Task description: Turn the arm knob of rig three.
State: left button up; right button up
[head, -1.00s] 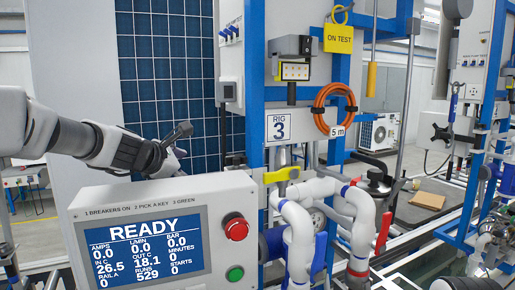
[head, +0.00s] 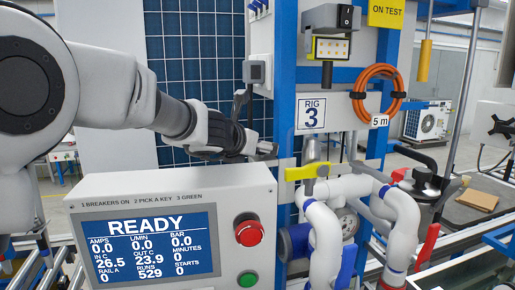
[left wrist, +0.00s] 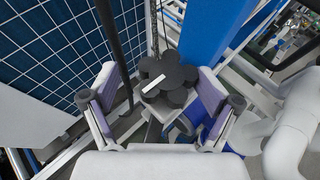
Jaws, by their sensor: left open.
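The arm knob (left wrist: 174,74) is dark and lobed with a white index line. In the left wrist view it stands in the middle, between and slightly beyond the two fingers of my left gripper (left wrist: 157,80). The gripper is open, with a finger on each side of the knob; I cannot tell whether either touches it. In the head view my left gripper (head: 252,143) is above the right end of the control panel, left of the rig three sign (head: 312,114). I cannot make out the knob clearly there. My right gripper is not in view.
The panel (head: 170,192) reads READY, with a red button (head: 249,230) and a green button (head: 248,279). A blue post (head: 285,70) and an orange hose coil (head: 378,94) are close by.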

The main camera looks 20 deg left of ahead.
pick_arm(q)
jog(key=shift+s+d+r, duration=0.3)
jog(key=shift+s+r, duration=0.25)
jog(key=shift+s, duration=0.2)
jog(key=shift+s+r, duration=0.1)
jog(key=shift+s, duration=0.1)
jog(key=c, duration=0.5)
jog(key=shift+w+a, duration=0.1)
jog(key=c, duration=0.5)
jog(key=shift+w+a+f, duration=0.1)
jog(key=shift+a+f, duration=0.05)
jog(key=shift+f, duration=0.05)
jog(key=shift+c, duration=0.8)
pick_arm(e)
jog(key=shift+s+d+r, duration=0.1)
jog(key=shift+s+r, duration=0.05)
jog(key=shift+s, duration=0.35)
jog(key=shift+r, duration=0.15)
